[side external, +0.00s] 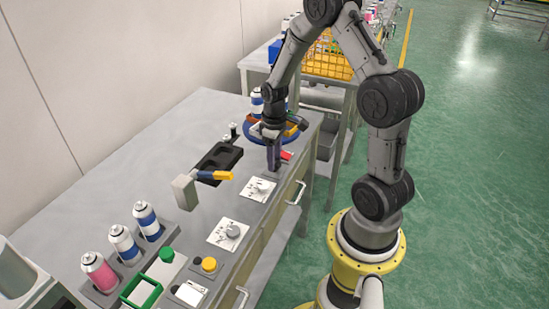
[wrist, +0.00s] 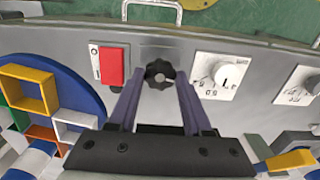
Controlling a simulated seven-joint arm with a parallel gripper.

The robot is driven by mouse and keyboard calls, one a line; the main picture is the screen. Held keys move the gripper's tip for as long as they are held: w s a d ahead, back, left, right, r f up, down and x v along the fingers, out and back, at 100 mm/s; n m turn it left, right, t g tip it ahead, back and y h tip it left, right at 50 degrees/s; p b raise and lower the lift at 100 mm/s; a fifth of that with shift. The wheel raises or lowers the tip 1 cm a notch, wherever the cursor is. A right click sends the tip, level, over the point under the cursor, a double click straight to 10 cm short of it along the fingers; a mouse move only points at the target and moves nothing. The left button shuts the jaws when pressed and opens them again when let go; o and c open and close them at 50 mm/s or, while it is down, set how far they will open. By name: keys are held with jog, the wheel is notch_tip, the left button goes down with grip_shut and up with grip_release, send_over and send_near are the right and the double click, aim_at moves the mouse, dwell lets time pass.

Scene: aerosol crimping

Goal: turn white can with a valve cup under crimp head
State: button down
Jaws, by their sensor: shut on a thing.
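My gripper (wrist: 160,80) has its two fingers on either side of a black star-shaped knob (wrist: 159,73) on the bench's front strip, and is shut on it. In the side view my gripper (side external: 273,168) points down at the bench's right edge, hiding the knob. Cans with white and blue bands (side external: 257,104) stand by a round blue turntable (side external: 250,134) behind my gripper. The turntable also shows in the wrist view (wrist: 85,88), with coloured square bins. I cannot tell which can has the valve cup, nor make out the crimp head.
A red rocker switch (wrist: 113,67) is left of the knob. White dial plates (wrist: 218,76) are to its right. Several cans (side external: 124,243) stand in a front rack. A yellow crate (side external: 327,60) is behind.

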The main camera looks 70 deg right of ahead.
jog(key=shift+r+n, duration=0.1)
jog(key=shift+n, duration=0.8)
jog(key=shift+c, duration=1.7)
grip_release()
notch_tip(320, 180, up, 14)
